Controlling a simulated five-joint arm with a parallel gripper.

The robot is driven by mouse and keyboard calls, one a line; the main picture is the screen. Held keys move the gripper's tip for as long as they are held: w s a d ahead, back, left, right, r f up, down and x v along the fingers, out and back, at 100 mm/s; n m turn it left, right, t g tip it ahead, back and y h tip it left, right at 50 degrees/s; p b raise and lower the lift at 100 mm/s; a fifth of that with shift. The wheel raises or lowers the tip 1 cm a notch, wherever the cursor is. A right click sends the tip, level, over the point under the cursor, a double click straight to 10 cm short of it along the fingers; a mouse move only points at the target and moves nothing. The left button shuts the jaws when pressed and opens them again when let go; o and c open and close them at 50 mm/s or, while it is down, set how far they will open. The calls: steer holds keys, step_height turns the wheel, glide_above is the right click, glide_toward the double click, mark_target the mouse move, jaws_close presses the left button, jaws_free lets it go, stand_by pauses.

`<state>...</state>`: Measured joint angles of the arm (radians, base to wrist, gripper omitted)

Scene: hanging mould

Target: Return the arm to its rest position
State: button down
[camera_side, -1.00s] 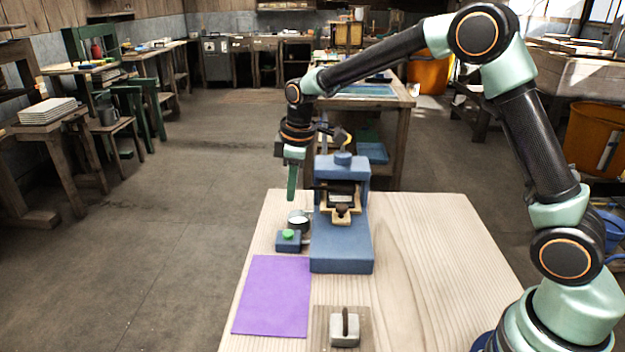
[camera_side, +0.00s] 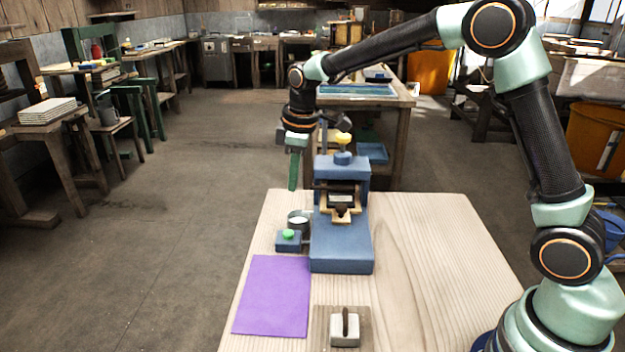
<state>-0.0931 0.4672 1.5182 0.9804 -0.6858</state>
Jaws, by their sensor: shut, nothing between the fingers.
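My gripper (camera_side: 293,170) hangs at the end of my arm, fingers pointing down, shut and empty. It is in the air above the far left part of the wooden table, left of the blue press-like stand (camera_side: 342,245). The stand holds a small tan and dark mould (camera_side: 341,205) in its frame. A yellow knob (camera_side: 343,138) shows above the stand's top, beside my wrist. My arm reaches across from its base at the right front of the table.
A small cup (camera_side: 299,219) and a blue box with a green button (camera_side: 288,240) stand left of the stand. A purple sheet (camera_side: 272,296) and a grey slotted block (camera_side: 345,327) lie nearer. The table's right side (camera_side: 430,250) is clear.

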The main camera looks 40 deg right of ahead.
steer(key=s+d+r+m+t, duration=0.2)
steer(key=s+d+r+m, duration=0.15)
steer(key=s+r, duration=0.6)
steer(key=s+d+f+m+t, duration=0.1)
steer(key=s+m, duration=0.4)
steer(key=s, duration=0.7)
steer(key=shift+f+t, duration=0.3)
steer(key=shift+f, duration=0.15)
steer(key=c, duration=1.5)
jaws_free()
steer(key=shift+d+m, duration=0.1)
steer(key=shift+m, duration=0.15)
steer(key=shift+c, duration=0.2)
